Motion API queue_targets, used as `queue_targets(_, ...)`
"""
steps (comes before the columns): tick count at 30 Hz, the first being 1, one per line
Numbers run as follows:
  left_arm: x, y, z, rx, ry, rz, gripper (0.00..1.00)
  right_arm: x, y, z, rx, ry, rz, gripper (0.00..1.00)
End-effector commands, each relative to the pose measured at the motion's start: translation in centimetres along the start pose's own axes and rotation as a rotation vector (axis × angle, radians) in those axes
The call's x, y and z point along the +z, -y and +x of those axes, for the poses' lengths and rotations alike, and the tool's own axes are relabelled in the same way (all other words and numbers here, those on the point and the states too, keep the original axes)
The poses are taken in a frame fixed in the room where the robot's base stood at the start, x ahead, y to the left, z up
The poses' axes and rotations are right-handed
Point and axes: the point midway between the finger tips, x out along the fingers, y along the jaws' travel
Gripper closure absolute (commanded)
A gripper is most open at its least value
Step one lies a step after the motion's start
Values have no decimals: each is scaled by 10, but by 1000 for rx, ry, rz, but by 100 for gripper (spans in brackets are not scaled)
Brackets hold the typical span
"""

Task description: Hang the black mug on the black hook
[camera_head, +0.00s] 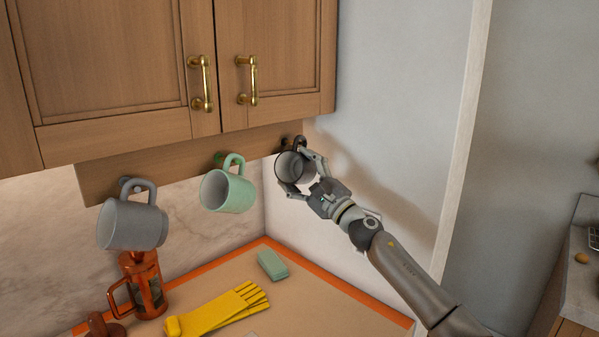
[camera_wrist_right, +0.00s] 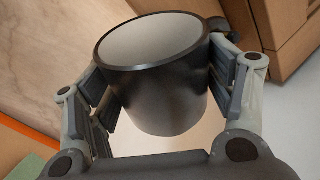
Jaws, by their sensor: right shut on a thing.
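The black mug (camera_head: 291,168) is at the right end of the wooden rail under the cabinet in the head view. Its dark outside and pale inside also show in the right wrist view (camera_wrist_right: 155,85). My right gripper (camera_head: 297,172) is shut around the mug's body, with fingers on both sides. The mug's handle (camera_head: 299,143) points up toward the rail, close to the black hook (camera_head: 284,142). The hook is small and partly hidden, so I cannot tell whether the handle is over it. My left gripper is not in view.
A grey mug (camera_head: 133,225) and a mint green mug (camera_head: 228,191) hang on the rail (camera_head: 180,160) to the left. The cabinet (camera_head: 110,70) is just above; a wall is at right.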

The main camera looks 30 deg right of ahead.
Motion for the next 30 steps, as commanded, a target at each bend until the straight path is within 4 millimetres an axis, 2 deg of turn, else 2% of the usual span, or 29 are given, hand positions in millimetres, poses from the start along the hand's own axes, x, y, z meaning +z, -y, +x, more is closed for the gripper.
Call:
queue_targets(5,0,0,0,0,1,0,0,0,2,0,-2,1,-1,58)
queue_targets(6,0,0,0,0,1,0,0,0,1,0,-2,1,-1,21)
queue_targets(11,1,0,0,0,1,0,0,0,1,0,-2,1,-1,0)
queue_targets(23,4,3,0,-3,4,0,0,-1,-1,-1,2,-1,0,0)
queue_targets(26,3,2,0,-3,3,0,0,-1,-1,-6,1,-1,-1,0)
queue_targets(30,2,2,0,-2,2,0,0,-2,-1,-22,3,-2,-2,0)
